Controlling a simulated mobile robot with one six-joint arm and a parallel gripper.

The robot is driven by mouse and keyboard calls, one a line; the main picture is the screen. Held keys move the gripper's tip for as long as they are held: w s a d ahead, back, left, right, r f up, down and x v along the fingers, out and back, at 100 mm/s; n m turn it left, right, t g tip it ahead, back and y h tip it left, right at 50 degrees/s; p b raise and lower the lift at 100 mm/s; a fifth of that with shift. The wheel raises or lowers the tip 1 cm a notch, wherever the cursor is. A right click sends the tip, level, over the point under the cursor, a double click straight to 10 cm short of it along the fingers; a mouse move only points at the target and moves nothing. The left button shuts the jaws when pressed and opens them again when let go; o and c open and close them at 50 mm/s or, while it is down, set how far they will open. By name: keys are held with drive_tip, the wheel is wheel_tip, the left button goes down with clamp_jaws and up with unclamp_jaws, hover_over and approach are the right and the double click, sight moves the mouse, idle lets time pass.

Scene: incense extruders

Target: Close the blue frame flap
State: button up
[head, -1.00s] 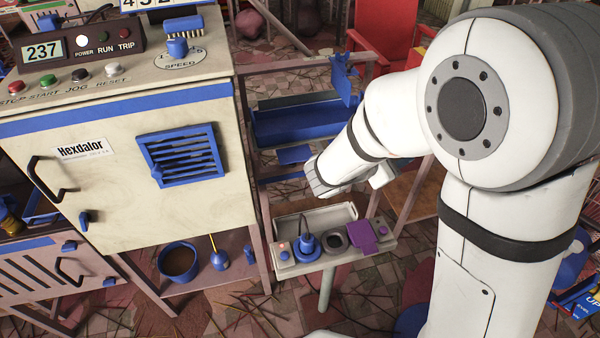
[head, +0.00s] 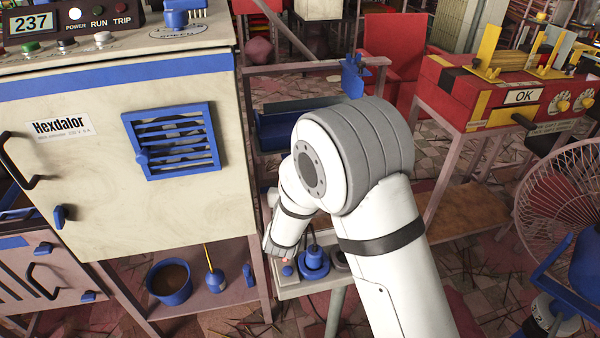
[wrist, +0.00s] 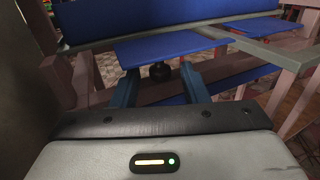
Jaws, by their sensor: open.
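The blue frame flap (wrist: 158,48) shows in the wrist view as a flat blue plate sticking out from the frame, just ahead of my gripper (wrist: 160,74). A dark round knob (wrist: 160,71) sits under the plate, between my fingertips as seen from the wrist. My gripper is open, its two blue-grey fingers apart, their tips close to the plate's near edge. I cannot tell whether they touch it. In the head view my arm hides the flap and my fingers.
A long blue trough (head: 285,125) lies on the pink frame (head: 300,68). The Hexdalor cabinet (head: 100,190) stands close on the left. A small control panel (head: 290,290) sits below my wrist. A red machine (head: 460,95) and fan (head: 555,215) stand at right.

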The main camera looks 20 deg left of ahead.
drive_tip(key=shift+w+a, duration=0.15)
drive_tip(key=shift+w, duration=1.1)
